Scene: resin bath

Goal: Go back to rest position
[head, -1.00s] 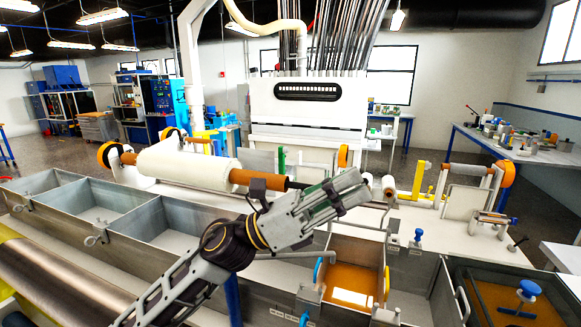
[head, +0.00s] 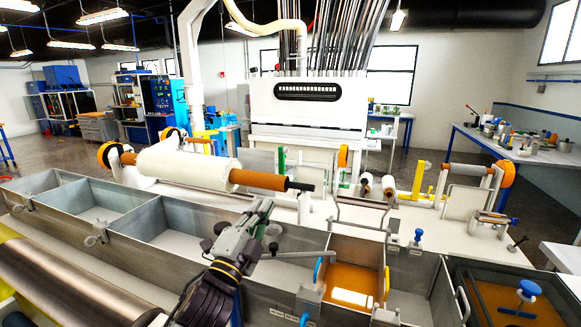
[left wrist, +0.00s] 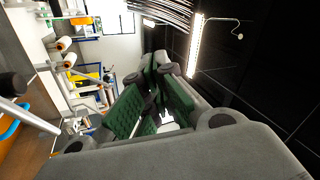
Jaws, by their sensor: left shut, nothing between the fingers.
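My left gripper (head: 262,212) is in the lower middle of the head view, over the metal bath compartments, pointing away and slightly right. In the left wrist view its green-padded fingers (left wrist: 145,110) are shut with nothing held between them. My right gripper is not in view.
A row of metal bath compartments (head: 172,220) runs below my left arm. An orange resin compartment (head: 355,283) lies to its right. A white roll on an orange core (head: 190,168) lies behind it. A large metal roller (head: 75,285) is at the front left.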

